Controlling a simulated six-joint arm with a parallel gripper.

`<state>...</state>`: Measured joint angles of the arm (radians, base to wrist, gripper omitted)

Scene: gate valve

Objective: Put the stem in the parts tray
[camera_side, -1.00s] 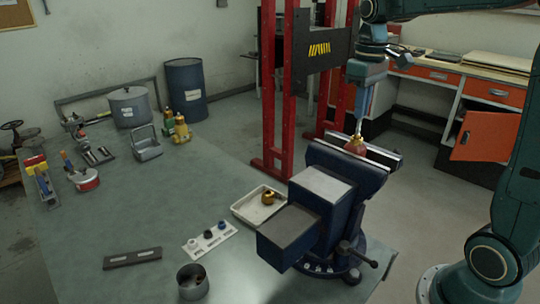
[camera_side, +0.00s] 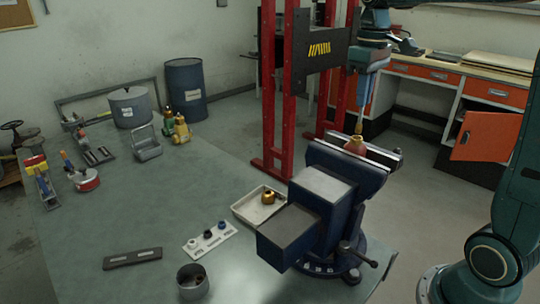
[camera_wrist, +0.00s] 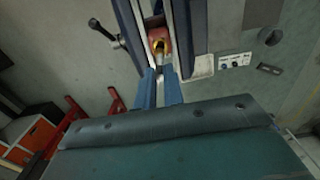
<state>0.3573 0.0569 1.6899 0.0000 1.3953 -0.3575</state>
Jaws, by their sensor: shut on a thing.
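My gripper (camera_side: 361,104) points down above the vise and is shut on the stem (camera_side: 358,124), a thin brass-coloured rod. The stem hangs upright over the reddish valve body (camera_side: 355,146), which sits in the jaws of the blue vise. I cannot tell whether the stem's lower end is clear of the body. In the wrist view my gripper's fingers (camera_wrist: 160,88) point at the red and gold body (camera_wrist: 157,36), with the stem (camera_wrist: 159,62) between. The parts tray (camera_side: 244,209) is white and shallow, left of the vise, with a brass part in it.
The blue vise (camera_side: 318,187) stands between my gripper and the tray. A red press frame (camera_side: 290,100) rises close behind. A white strip with small round parts (camera_side: 211,238), a dark bar (camera_side: 132,259) and a metal can (camera_side: 192,282) lie on the bench. The bench's left middle is clear.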

